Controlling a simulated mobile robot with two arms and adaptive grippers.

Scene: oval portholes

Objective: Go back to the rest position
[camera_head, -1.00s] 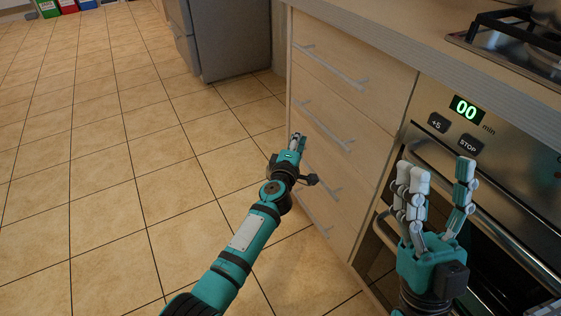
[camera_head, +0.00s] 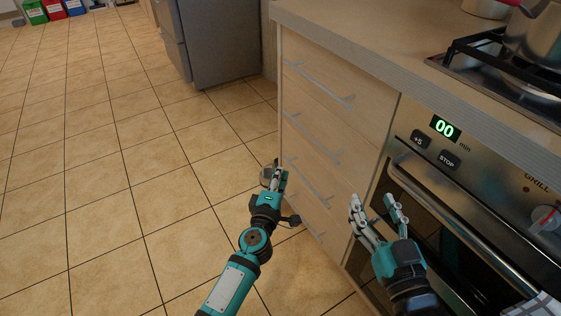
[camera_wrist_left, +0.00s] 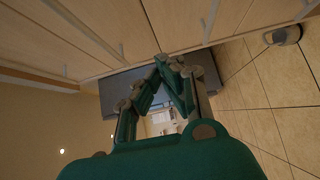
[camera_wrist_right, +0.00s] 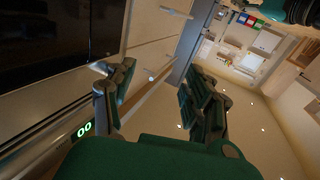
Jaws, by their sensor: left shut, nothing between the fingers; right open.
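My left gripper (camera_head: 278,176) hangs over the tiled floor in front of the wooden drawers in the head view. It is shut with nothing between its fingers. In the left wrist view its fingertips (camera_wrist_left: 168,66) meet at a point below the drawer fronts. My right gripper (camera_head: 376,206) is in front of the seam between the drawers and the oven, its fingers pointing up and away. It is open and empty. In the right wrist view its fingers (camera_wrist_right: 158,95) stand wide apart, with the oven on the left. Neither gripper visibly touches anything.
Wooden drawers (camera_head: 322,125) with bar handles stand just right of my left gripper. The oven (camera_head: 470,190), with a projecting handle (camera_head: 440,195), is right of my right gripper. Pots (camera_head: 535,45) stand on the hob above. The tiled floor (camera_head: 110,190) on the left is clear.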

